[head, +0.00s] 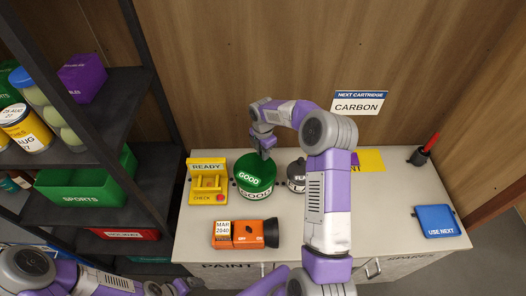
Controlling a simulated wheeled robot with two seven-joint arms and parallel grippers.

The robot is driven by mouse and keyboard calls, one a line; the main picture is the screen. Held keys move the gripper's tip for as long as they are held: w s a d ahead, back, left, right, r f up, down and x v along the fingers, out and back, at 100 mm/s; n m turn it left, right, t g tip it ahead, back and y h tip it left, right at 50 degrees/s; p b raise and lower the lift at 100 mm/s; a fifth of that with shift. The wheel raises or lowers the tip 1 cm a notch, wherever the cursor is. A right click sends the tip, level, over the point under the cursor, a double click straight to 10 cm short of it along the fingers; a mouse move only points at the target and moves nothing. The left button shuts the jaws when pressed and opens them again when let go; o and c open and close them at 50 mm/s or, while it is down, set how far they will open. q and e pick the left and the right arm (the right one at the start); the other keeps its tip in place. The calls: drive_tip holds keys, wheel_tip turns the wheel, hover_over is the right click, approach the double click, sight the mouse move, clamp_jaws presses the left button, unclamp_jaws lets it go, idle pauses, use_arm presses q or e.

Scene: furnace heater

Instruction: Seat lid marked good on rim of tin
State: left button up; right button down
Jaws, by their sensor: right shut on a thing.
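The green lid (246,178), with a white GOOD mark, is over the top of the green tin (254,192), whose front label also reads GOOD. My right gripper (264,150) reaches down from above and is shut on the lid, near its back right part. The lid lies on the tin's rim or just above it; I cannot tell whether a gap remains. The lid hides the tin's opening.
A yellow READY check stand (207,181) is left of the tin, and a dark labelled container (296,175) is close on its right. An orange flashlight (244,233) lies in front. A blue USE NEXT box (437,221) is far right. Dark shelves stand left.

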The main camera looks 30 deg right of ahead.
drive_tip(key=shift+f+b, duration=0.55)
drive_tip(key=shift+f, duration=0.4)
drive_tip(key=c, duration=0.9)
unclamp_jaws()
drive_tip(key=shift+r+p, duration=0.4)
drive_tip(key=shift+r, duration=3.45)
